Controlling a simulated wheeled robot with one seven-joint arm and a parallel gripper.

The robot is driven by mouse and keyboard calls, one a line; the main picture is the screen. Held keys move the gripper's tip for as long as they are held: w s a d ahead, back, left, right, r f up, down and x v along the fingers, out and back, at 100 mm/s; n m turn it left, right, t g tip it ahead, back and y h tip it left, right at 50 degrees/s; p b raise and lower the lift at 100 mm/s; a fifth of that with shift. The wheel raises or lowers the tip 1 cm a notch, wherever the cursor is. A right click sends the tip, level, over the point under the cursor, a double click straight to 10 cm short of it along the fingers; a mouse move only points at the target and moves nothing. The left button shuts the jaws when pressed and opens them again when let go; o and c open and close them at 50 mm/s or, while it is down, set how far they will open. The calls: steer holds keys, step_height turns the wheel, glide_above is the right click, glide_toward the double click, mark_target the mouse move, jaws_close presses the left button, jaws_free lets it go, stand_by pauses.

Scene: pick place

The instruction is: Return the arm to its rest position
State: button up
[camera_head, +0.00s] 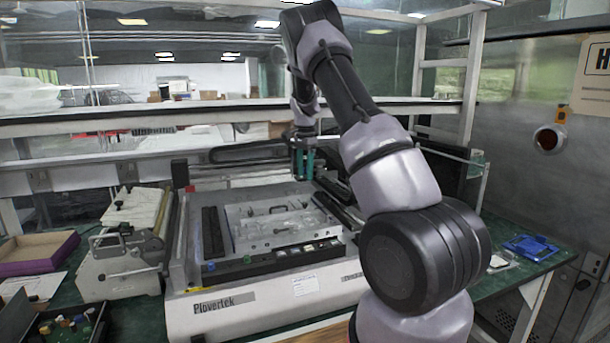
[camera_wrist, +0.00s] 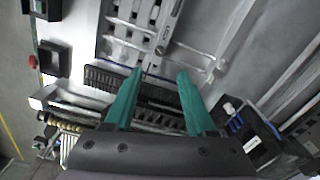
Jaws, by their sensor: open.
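My gripper (camera_head: 304,165) is at the end of my raised arm, above the back right part of the Plovertek machine. Its two green fingers point down in the head view. In the wrist view my gripper (camera_wrist: 160,85) shows its two green fingers apart, with nothing held between them. The Plovertek machine (camera_head: 245,299) is a large white unit with a grey metal bed (camera_head: 285,222). The arm comes in from the lower right and bends over the machine.
A grey hand-operated device (camera_head: 122,265) stands left of the machine. A purple-edged tray (camera_head: 40,262) lies at the far left. A shelf (camera_head: 150,122) runs behind the machine. A blue item (camera_head: 530,247) lies on the green table at the right. A metal cabinet (camera_head: 545,190) stands at the right.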

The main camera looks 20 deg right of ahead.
steer(key=s+a+r+n+t+y, duration=0.1)
steer(key=s+a+r+n+t, duration=0.15)
steer(key=s+r, duration=0.65)
steer(key=s+a+r+n+t+y, duration=0.1)
steer(key=s+a+r+n, duration=0.15)
steer(key=s+r, duration=0.7)
steer(key=s+a+r+n+t, duration=0.2)
steer(key=s+a+n, duration=0.1)
steer(key=s, duration=0.7)
steer(key=s+a+r+n+t, duration=0.1)
steer(key=s+a+n, duration=0.1)
steer(key=s, duration=0.9)
steer(key=shift+s+a+r+n+t, duration=0.15)
steer(key=shift+a+r+n+t, duration=0.25)
steer(key=shift+a, duration=0.5)
steer(key=shift+c, duration=0.3)
steer(key=shift+c, duration=0.2)
steer(key=shift+d, duration=0.15)
